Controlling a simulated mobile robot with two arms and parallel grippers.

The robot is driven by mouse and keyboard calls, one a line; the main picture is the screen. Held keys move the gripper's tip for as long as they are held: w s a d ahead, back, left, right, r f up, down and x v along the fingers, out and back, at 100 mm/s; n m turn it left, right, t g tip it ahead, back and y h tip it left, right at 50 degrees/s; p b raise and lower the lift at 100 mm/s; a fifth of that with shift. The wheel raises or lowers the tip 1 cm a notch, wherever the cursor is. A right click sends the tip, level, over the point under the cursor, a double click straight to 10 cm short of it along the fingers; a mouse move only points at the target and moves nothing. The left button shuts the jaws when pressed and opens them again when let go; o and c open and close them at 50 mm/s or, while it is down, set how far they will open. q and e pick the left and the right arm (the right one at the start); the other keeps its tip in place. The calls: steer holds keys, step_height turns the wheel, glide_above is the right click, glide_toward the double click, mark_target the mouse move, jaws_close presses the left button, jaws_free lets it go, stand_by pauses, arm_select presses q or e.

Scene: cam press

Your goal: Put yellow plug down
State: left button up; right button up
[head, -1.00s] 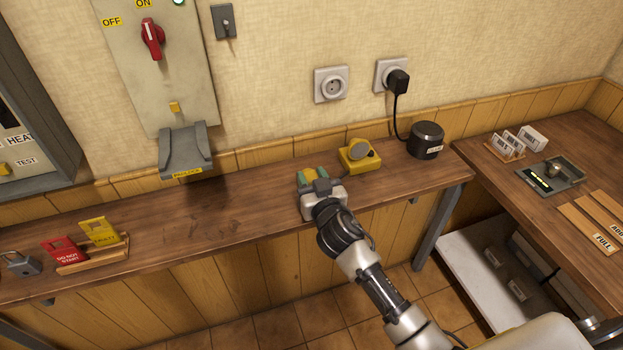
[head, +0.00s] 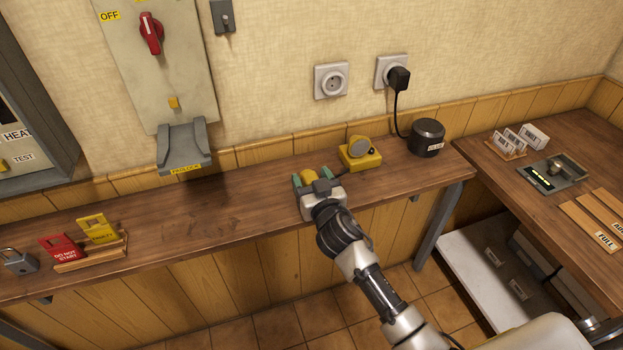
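The yellow plug (head: 309,177) is at the wooden shelf, just beyond my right gripper's body, which partly hides it. My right gripper (head: 317,181) is low over the shelf, with its green-padded fingers spread to either side of the plug. The fingers look open, with the plug between them. The plug seems to rest on the shelf, but its underside is hidden. A yellow device with a round grey disc (head: 359,153) stands just right of and behind the plug. My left gripper is not in view.
The wooden shelf (head: 230,208) is clear left of my gripper. A black cylinder (head: 427,138) stands at right, its cord running to a wall socket. An empty socket (head: 332,81) is beside it. A grey cradle (head: 184,148) and a tag holder (head: 92,256) are at left.

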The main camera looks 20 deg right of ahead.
steer(key=shift+r, duration=0.25)
steer(key=shift+r+p, duration=0.4)
steer(key=shift+p, duration=0.2)
steer(key=s+b, duration=0.2)
steer(key=s, duration=0.9)
steer(key=s+d+f+n+g, duration=0.1)
steer(key=s+f+g, duration=0.25)
steer(key=f, duration=0.85)
steer(key=s+d+f+g, duration=0.1)
steer(key=s+f+g, duration=0.3)
steer(key=f, duration=0.8)
steer(key=s+d+f+n+g, duration=0.15)
steer(key=s+f, duration=0.45)
steer(key=f, duration=0.6)
steer(key=s+d+f+g, duration=0.1)
steer(key=s+f+g, duration=0.1)
steer(key=s+f, duration=0.3)
steer(key=s+d+f+g, duration=0.1)
steer(key=s+f+g, duration=0.2)
steer(key=s, duration=1)
steer(key=s+d+f+g, duration=0.1)
steer(key=s+f+g, duration=0.2)
steer(key=s+f, duration=0.4)
steer(key=shift+s+f+h, duration=0.3)
steer(key=shift+s+f, duration=0.05)
steer(key=shift+s, duration=0.65)
